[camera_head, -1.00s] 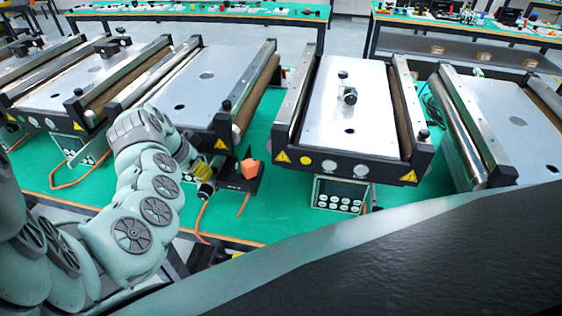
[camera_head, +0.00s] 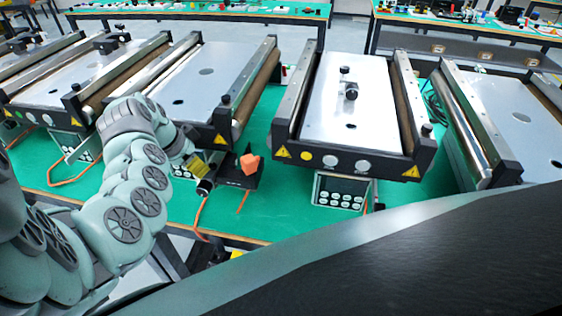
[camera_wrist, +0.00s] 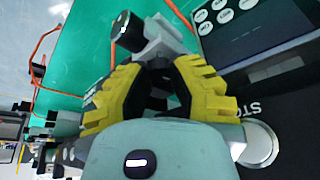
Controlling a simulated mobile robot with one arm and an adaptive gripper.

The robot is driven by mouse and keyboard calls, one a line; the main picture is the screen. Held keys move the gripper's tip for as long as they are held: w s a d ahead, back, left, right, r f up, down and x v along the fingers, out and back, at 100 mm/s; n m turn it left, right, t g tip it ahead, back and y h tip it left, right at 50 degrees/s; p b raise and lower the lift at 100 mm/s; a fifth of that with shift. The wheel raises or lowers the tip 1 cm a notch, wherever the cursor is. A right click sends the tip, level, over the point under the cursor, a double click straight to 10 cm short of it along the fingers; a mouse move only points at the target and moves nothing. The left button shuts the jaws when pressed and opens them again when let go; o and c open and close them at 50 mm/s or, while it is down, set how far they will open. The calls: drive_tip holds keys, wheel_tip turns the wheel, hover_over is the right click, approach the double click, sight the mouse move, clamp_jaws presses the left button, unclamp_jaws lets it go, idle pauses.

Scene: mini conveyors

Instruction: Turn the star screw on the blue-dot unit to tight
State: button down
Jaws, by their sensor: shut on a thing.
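My gripper (camera_wrist: 160,70) has yellow-and-black fingers, shut on a light grey lobed part (camera_wrist: 160,40) with a black cylindrical end (camera_wrist: 127,30). I take this part for the star screw, but the fingers hide much of it. In the head view my gripper (camera_head: 202,167) is low at the front of the second unit from the left (camera_head: 205,90), and the black end (camera_head: 205,187) sticks out below the fingers. My arm covers much of that unit's front. No blue dot shows in either view, so I cannot confirm the unit's colour.
Orange cables (camera_head: 202,215) hang nearby.

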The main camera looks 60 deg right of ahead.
drive_tip(key=c, duration=0.7)
unclamp_jaws()
drive_tip(key=shift+c, duration=0.2)
drive_tip(key=v, duration=0.7)
drive_tip(key=shift+r, duration=0.15)
drive_tip(key=shift+a, duration=0.1)
